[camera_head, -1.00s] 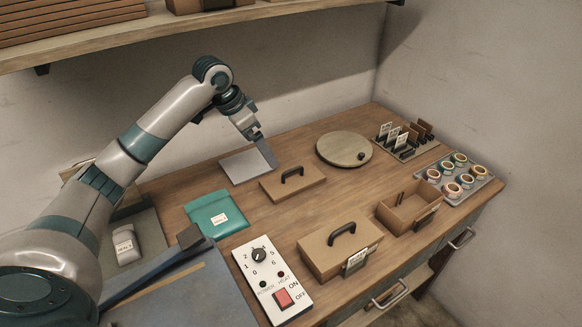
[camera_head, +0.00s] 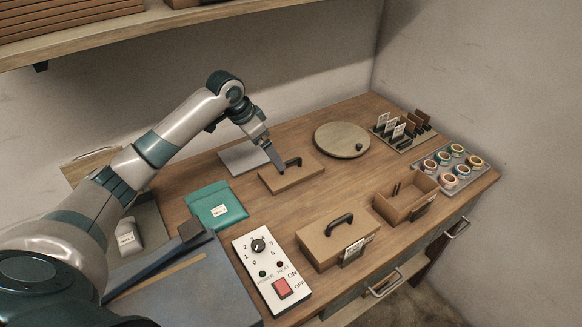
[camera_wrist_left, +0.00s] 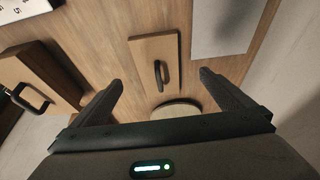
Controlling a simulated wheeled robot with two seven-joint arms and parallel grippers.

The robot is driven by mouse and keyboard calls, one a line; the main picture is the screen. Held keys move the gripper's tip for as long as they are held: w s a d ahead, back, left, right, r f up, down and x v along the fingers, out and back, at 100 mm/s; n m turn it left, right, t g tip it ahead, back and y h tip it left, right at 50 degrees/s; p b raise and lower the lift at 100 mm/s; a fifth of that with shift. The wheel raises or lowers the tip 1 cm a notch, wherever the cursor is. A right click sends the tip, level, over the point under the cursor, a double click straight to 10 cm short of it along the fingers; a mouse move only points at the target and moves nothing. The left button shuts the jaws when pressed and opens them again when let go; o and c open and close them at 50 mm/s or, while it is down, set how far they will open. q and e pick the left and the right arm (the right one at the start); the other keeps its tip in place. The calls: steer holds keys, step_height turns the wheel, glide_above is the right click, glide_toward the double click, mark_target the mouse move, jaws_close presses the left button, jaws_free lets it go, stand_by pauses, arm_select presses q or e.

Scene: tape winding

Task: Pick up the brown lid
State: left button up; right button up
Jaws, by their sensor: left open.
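The brown lid (camera_head: 303,178) with a black handle lies flat on the wooden table, in front of a grey plate. In the left wrist view the lid (camera_wrist_left: 146,50) shows between and beyond the fingers, its dark handle near its middle. My left gripper (camera_head: 276,166) is at the lid's left side in the head view, close to the handle; a gap to the lid shows in the wrist view. In the left wrist view the left gripper (camera_wrist_left: 160,92) is open with nothing between its fingers. My right gripper is not in view.
A closed brown box (camera_head: 336,240) with a similar black handle stands nearer the front. An open brown box (camera_head: 408,206), a round wooden disc (camera_head: 338,138), a tray of tape rolls (camera_head: 440,178), a teal pouch (camera_head: 208,212) and a control panel (camera_head: 262,285) surround the lid.

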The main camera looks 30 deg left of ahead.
arm_select(q)
steer(key=p, duration=0.1)
glide_above(277, 176)
steer(key=f, duration=0.3)
steer(key=a+f, duration=0.1)
steer(key=f, duration=0.1)
steer(key=shift+s+f, duration=0.1)
steer(key=shift+f, duration=0.1)
steer(key=shift+d+f+p, duration=0.4)
steer(key=shift+f+p, duration=0.1)
steer(key=shift+p, duration=0.3)
steer(key=p+x, duration=0.1)
steer(key=x, duration=0.2)
steer(key=shift+d, duration=0.1)
steer(key=shift+w+f, duration=0.25)
steer(key=shift+f, duration=0.25)
steer(key=c, duration=1.1)
